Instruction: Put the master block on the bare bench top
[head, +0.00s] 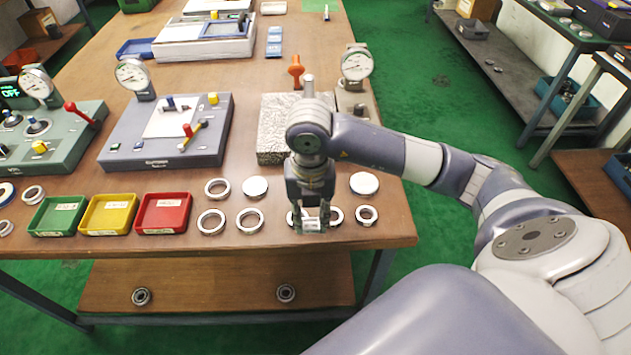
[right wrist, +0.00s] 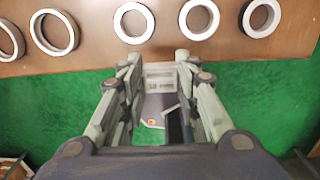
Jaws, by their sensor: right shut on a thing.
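My right gripper (head: 311,215) is shut on the master block, a small grey block with a white marked label (head: 312,225). The block also shows between the fingers in the right wrist view (right wrist: 159,83). In the right wrist view the green floor lies behind the block, past the bench edge. I cannot tell the exact gap between block and bench. My left gripper is not in view.
Green (head: 58,216), yellow (head: 109,214) and red (head: 162,213) trays stand to the left. A speckled plate (head: 272,143) stands behind. Bare bench shows between the red tray and the dial gauge base.

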